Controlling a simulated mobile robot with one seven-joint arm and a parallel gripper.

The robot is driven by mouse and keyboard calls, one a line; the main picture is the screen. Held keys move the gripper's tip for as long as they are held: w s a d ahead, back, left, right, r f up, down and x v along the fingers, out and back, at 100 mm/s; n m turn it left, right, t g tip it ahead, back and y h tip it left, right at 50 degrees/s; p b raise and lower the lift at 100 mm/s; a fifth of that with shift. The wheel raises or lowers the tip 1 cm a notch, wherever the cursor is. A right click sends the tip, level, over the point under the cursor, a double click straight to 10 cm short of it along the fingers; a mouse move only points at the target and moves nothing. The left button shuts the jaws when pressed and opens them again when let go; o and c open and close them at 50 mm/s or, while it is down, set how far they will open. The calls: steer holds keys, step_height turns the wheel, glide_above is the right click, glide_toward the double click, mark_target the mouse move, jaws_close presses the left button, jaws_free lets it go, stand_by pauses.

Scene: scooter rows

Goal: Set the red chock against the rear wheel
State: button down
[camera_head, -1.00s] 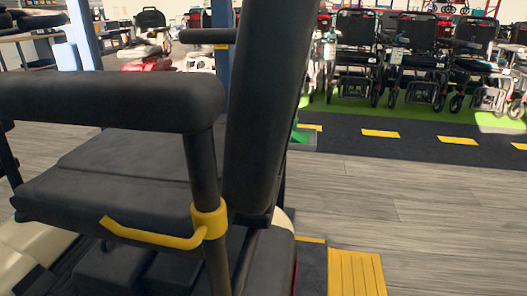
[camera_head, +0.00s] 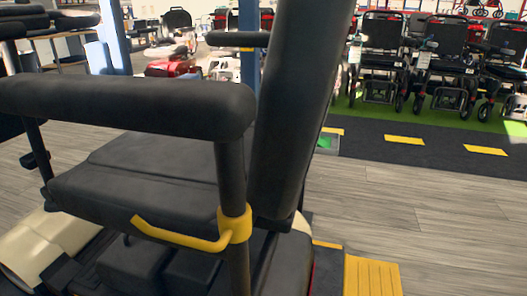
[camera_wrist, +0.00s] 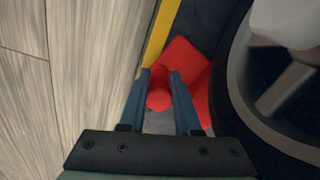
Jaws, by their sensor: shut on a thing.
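In the wrist view, my gripper (camera_wrist: 159,76) has its two blue fingers around the red rounded knob of the red chock (camera_wrist: 187,55). The chock's flat red body extends beyond and to the right of the fingers. The rear wheel (camera_wrist: 240,95) is close on the right, with a grey rim and light hub. The chock is beside the wheel's dark side; I cannot tell whether they touch. The head view shows the scooter with black seat (camera_head: 150,165) and armrest (camera_head: 130,105); its body hides the chock, gripper and rear wheel there.
A yellow strip (camera_wrist: 164,30) runs left of the chock, with grey wood floor (camera_wrist: 70,90) beyond it. In the head view, a yellow ribbed plate (camera_head: 372,276) lies right of the scooter. Open floor (camera_head: 430,215) extends right, towards a row of wheelchairs (camera_head: 440,65).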

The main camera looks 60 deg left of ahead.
steer(key=shift+s+a+f+p, duration=0.1)
steer(key=shift+s+a+p, duration=0.15)
steer(key=shift+s, duration=0.3)
steer(key=shift+s+a+f+p, duration=0.1)
steer(key=shift+s+a, duration=0.1)
steer(key=shift+s, duration=0.3)
stand_by(0.6)
steer(key=shift+s+a+p, duration=0.35)
steer(key=shift+a+p, duration=0.15)
stand_by(0.9)
steer(key=c, duration=0.5)
jaws_free()
steer(key=shift+w, duration=0.1)
steer(key=shift+c, duration=0.2)
steer(key=shift+w+r, duration=0.1)
steer(key=shift+d, duration=0.1)
steer(key=shift+r, duration=0.25)
step_height(320, 180, up, 12)
steer(key=p, duration=0.9)
steer(key=shift+r+p, duration=0.25)
steer(key=shift+p, duration=0.05)
